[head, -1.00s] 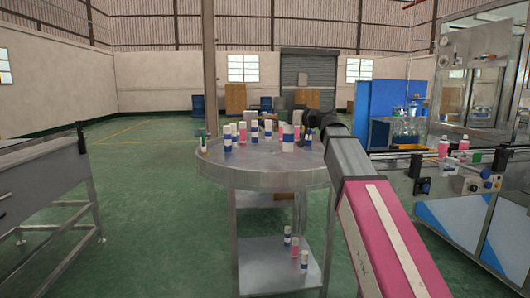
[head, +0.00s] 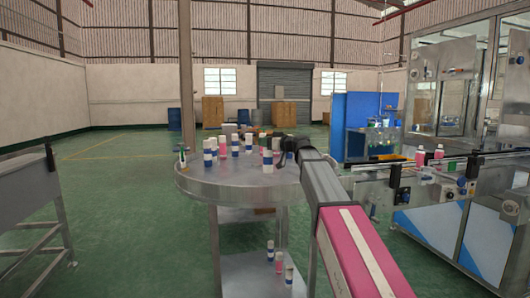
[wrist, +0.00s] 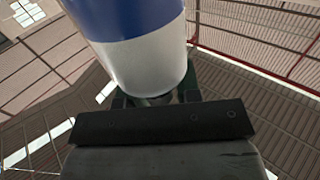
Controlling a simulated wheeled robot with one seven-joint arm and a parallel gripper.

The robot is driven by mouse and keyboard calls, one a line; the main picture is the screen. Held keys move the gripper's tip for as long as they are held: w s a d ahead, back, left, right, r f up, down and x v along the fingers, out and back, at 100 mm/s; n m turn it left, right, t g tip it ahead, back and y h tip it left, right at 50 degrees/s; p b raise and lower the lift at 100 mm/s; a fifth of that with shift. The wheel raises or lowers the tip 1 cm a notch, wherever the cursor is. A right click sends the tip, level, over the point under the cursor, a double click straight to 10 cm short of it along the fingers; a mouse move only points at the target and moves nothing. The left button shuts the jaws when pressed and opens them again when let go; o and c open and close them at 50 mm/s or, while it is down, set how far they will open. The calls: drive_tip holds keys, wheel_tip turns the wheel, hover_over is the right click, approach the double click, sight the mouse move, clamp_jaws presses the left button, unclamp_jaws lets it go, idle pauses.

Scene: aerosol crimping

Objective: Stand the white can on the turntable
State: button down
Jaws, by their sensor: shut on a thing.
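In the wrist view, a can (wrist: 150,60) with a white end and a blue band is held in my gripper (wrist: 155,98), close to the camera. Its far end runs out of the frame. In the head view, my gripper (head: 288,146) is over the right part of a round grey metal table (head: 225,189), which appears to be the turntable. My gripper is small and dark there, and I cannot clearly separate the held can from the cans near it. Several white-and-blue cans (head: 208,152) stand upright on the round table.
Cans stand on the lower shelf (head: 245,272). A conveyor machine (head: 440,190) with pink-and-white cans (head: 438,153) is at the right. A metal bench (head: 30,180) is at the left. Green floor (head: 120,210) is open between bench and round table.

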sight(265, 150)
wheel_tip(265, 150, down, 4)
drive_tip(key=shift+f, duration=0.1)
drive_tip(key=c, duration=0.8)
unclamp_jaws()
drive_tip(key=shift+s+d, duration=0.1)
drive_tip(key=shift+v, duration=3.6)
